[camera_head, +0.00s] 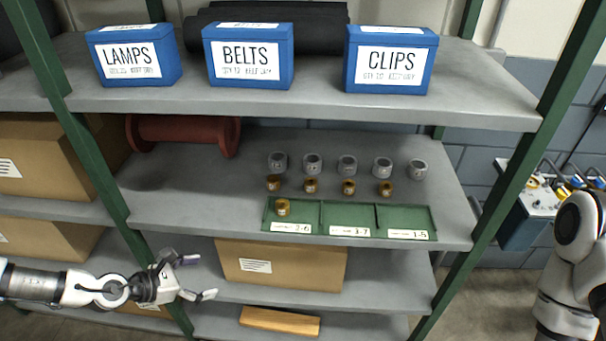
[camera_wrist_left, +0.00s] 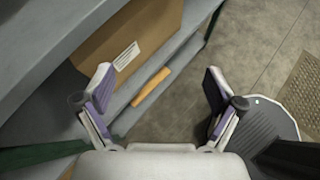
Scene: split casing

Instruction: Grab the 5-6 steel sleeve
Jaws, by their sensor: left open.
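Several grey steel sleeves stand in a row on the middle shelf, from the leftmost (camera_head: 278,162) to the rightmost (camera_head: 417,169). Their markings are too small to read. A row of brass sleeves (camera_head: 310,186) stands in front of them. A green tray (camera_head: 348,217) with three compartments lies at the shelf's front edge. One brass sleeve (camera_head: 283,207) stands in its left compartment, whose label ends in 6; the others read 3-7 and 1-5. My left gripper (camera_head: 203,277) is open and empty, low and left of the sleeves. My right gripper is out of view.
A red spool (camera_head: 183,131) lies at the shelf's left. Blue boxes (camera_head: 248,56) stand on the shelf above. A carton (camera_head: 282,264) and a wooden block (camera_head: 279,321) lie below. Green posts (camera_head: 92,150) flank the shelves. Open floor (camera_wrist_left: 265,45) shows in the left wrist view.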

